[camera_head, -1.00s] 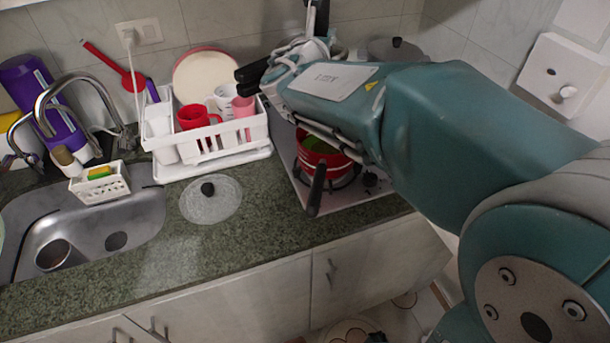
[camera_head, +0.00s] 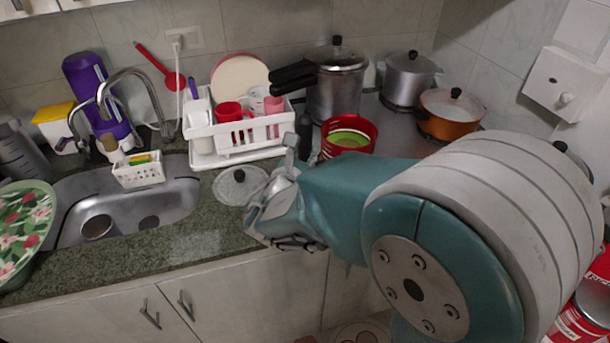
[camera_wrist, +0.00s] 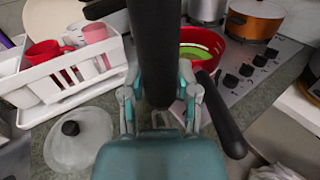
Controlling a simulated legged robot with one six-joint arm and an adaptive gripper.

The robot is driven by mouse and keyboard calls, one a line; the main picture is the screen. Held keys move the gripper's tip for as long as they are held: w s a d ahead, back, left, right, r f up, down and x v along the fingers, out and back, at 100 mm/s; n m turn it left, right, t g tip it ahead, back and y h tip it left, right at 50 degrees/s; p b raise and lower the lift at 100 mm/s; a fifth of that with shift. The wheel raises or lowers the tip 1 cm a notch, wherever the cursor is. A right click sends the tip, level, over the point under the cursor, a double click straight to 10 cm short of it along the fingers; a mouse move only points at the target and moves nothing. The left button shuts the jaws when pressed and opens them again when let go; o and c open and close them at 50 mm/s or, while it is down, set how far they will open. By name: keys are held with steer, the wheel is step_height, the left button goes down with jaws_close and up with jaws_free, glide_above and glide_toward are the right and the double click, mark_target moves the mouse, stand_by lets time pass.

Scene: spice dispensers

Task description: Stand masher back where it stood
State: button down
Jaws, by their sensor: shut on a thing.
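My gripper (camera_head: 278,205) is in front of the dish rack, over the front part of the counter. The wrist view shows its fingers (camera_wrist: 157,92) shut around a thick black upright handle (camera_wrist: 155,45), which I take to be the masher's. The handle runs up out of the top of that view. The masher's head is not visible. In the head view a dark upright shape (camera_head: 304,130) rises behind the gripper, but I cannot tell if it is the same handle.
The white dish rack (camera_head: 200,132) holds cups and a plate. A glass lid (camera_head: 228,190) lies on the counter left of my gripper. A red pan (camera_head: 326,140) with green inside, a pressure cooker (camera_head: 336,90), a steel pot (camera_head: 405,82) and an orange pot (camera_head: 450,127) stand right. The sink (camera_head: 175,205) is left.

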steer(key=shift+a+f, duration=0.35)
steer(key=shift+f, duration=0.45)
step_height(320, 180, down, 3)
steer(key=shift+d, duration=0.15)
steer(key=shift+c, duration=1.8)
jaws_free()
